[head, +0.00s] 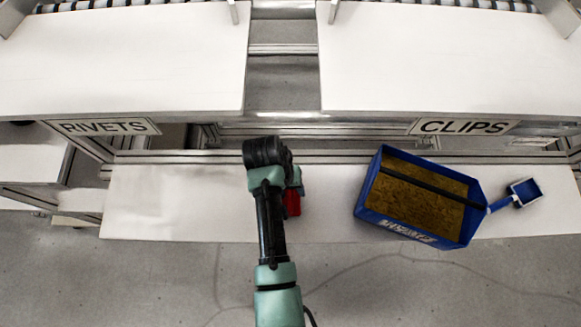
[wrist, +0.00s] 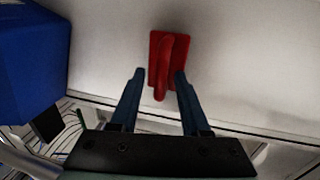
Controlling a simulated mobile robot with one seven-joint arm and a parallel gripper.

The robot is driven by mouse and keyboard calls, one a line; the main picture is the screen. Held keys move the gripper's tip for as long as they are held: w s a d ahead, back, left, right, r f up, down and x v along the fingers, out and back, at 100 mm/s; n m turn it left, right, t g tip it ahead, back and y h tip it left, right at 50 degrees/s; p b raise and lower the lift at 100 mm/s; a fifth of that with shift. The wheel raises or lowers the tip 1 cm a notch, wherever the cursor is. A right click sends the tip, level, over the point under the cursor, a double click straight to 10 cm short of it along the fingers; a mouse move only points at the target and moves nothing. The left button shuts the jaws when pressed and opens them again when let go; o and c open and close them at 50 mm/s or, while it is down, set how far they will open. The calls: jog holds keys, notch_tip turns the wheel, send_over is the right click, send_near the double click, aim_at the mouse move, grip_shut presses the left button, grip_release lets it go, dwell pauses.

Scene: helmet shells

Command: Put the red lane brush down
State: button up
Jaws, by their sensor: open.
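The red lane brush (wrist: 172,62) lies on the white shelf board, with its raised red handle facing the wrist camera. In the head view only a strip of the brush (head: 292,203) shows, just right of my arm, which hides the rest. My gripper (wrist: 159,74) is open in the wrist view. Its two dark blue fingers point at the brush, one on each side of the handle's near end. I cannot tell how far the fingertips are above the board. In the head view the fingers are hidden under my wrist.
A blue bin (head: 413,238) with a brown inside and a dark bar across it stands on the white board (head: 160,200) to the right. The RIVETS (head: 104,127) and CLIPS (head: 463,127) shelves overhang behind. The board's left part is clear.

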notch_tip(320, 180, up, 12)
jog(key=a, duration=0.2)
jog(key=shift+a, duration=0.2)
dwell(0.7)
